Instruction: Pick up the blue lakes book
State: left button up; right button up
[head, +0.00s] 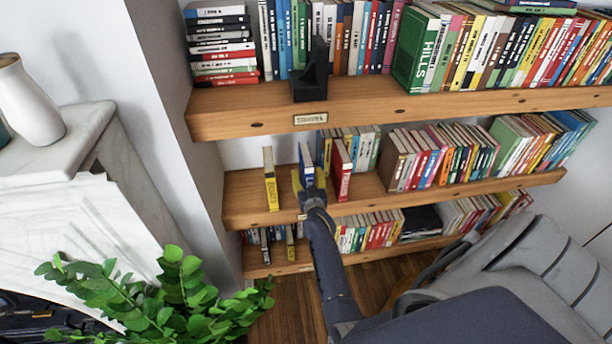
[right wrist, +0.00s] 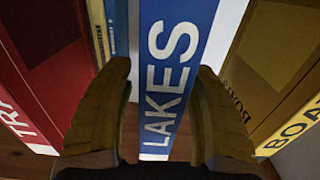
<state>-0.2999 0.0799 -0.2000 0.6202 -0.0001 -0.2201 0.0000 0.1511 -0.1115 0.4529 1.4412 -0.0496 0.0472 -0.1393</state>
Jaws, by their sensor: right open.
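The blue lakes book (head: 306,155) stands upright on the middle shelf (head: 240,201), its spine facing out. In the right wrist view the spine of the blue lakes book (right wrist: 172,70) shows white letters reading LAKES. My right gripper (head: 308,182) is at the front of this book. In the right wrist view its two yellowish fingers (right wrist: 165,105) are open, one on each side of the spine, with small visible gaps. The lower part of the book is partly hidden by the gripper in the head view. My left gripper is not in view.
A yellow book (head: 270,182) stands apart to the left, and a red book (head: 341,172) stands close on the right. The upper shelf (head: 225,122) overhangs, with a black bookend (head: 311,75). A leafy plant (head: 160,295) and a white vase (head: 28,102) are at left.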

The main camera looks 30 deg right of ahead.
jog(key=shift+w+d, duration=0.2)
jog(key=shift+w, duration=0.15)
jog(key=shift+c, duration=0.3)
grip_shut()
jog(key=shift+r, duration=0.1)
